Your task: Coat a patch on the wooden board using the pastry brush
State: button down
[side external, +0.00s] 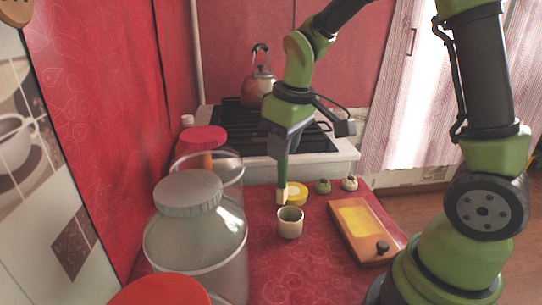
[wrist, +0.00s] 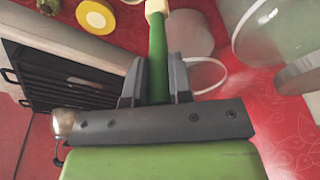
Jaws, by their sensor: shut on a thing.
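My gripper (side external: 284,148) points down over the red counter, shut on the pastry brush. The brush has a green handle (side external: 283,170) and a cream head (side external: 281,195). The brush hangs upright, its head just above and slightly left of the rim of a small beige cup (side external: 290,223); I cannot tell whether they touch. In the wrist view the green handle (wrist: 158,55) stands between the two dark fingers (wrist: 156,85), with the cream head at the top edge. The wooden board (side external: 370,246) lies to the right, with a yellow patch (side external: 358,219) on it and a dark knob at its near end.
A yellow-and-white round piece (side external: 297,190) lies behind the cup. Large glass jars (side external: 200,245) crowd the left. A stove (side external: 325,150) with a kettle (side external: 259,85) stands behind. Counter between cup and board is clear.

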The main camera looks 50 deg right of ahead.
jog(key=s+d+f+n+y, duration=0.1)
jog(key=s+d+f+n, duration=0.1)
jog(key=s+d+n, duration=0.95)
jog(key=shift+s+d+f+m, duration=0.5)
jog(key=shift+s+f+m, duration=1.15)
jog(key=shift+s+f, duration=1.6)
jog(key=shift+w+d+f, duration=0.65)
jog(key=shift+w+d, duration=3.1)
jog(key=shift+w, duration=0.75)
jog(key=shift+s+a, duration=3.65)
jog(key=shift+s, duration=0.1)
jog(key=w+v, duration=0.1)
jog(key=v, duration=0.7)
jog(key=shift+a+g, duration=0.3)
jog(key=shift+a, duration=0.15)
